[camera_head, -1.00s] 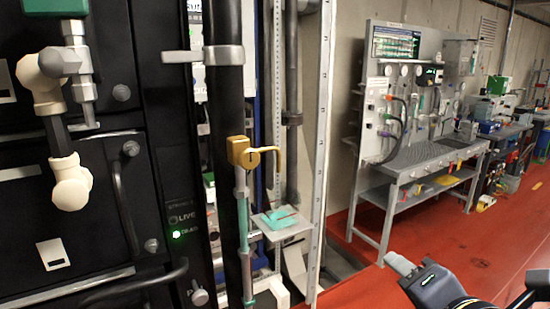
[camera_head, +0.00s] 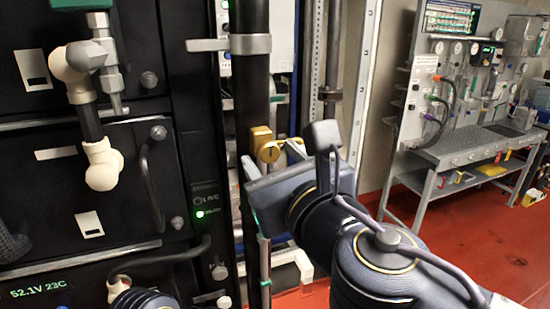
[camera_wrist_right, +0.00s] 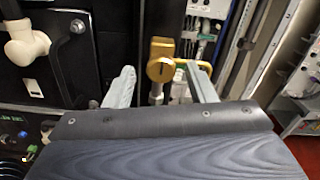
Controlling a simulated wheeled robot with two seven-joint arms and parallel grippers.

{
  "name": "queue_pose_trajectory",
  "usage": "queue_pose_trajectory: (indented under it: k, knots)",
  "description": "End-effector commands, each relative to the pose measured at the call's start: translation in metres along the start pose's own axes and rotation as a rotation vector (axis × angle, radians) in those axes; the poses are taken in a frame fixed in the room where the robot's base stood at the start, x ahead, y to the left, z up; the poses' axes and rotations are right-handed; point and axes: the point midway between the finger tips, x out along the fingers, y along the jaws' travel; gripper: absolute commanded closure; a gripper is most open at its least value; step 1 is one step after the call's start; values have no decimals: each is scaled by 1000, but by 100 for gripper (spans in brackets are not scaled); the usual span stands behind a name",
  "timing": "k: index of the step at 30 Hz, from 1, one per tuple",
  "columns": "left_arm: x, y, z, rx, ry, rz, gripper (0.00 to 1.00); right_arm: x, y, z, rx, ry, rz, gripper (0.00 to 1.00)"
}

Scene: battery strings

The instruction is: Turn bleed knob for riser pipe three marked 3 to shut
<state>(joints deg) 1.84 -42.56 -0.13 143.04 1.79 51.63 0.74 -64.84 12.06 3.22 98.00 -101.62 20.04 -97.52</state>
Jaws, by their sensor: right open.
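A brass-yellow bleed knob (camera_head: 262,141) sits on a thin vertical riser pipe in front of a thick black pipe. It also shows in the right wrist view (camera_wrist_right: 161,68), with a round face, a small dark mark that I cannot read surely, and a lever reaching right. My right gripper (camera_head: 270,158) is just in front of the knob. In the right wrist view its two grey fingers (camera_wrist_right: 158,76) are spread apart, one left of the knob and one right near the lever. No contact is clear. My left gripper is not in view.
A black battery cabinet with handles, a white pipe elbow (camera_head: 102,166) and a lit green lamp (camera_head: 200,213) stands at the left. A grey metal bracket (camera_head: 230,44) crosses the black pipe above the knob. A workbench (camera_head: 478,143) stands at the right, with open red floor before it.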

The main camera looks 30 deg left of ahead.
Motion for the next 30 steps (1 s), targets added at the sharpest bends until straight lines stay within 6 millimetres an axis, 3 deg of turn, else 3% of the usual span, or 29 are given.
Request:
queue_pose_trajectory:
  k: [8,19,30]
  knots:
    - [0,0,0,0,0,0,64,3,-1,0,1,0,-1,50]
    - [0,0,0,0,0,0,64,3,-1,0,2,0,-1,94]
    - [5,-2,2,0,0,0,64,3,-1,-2,75,1,-2,94]
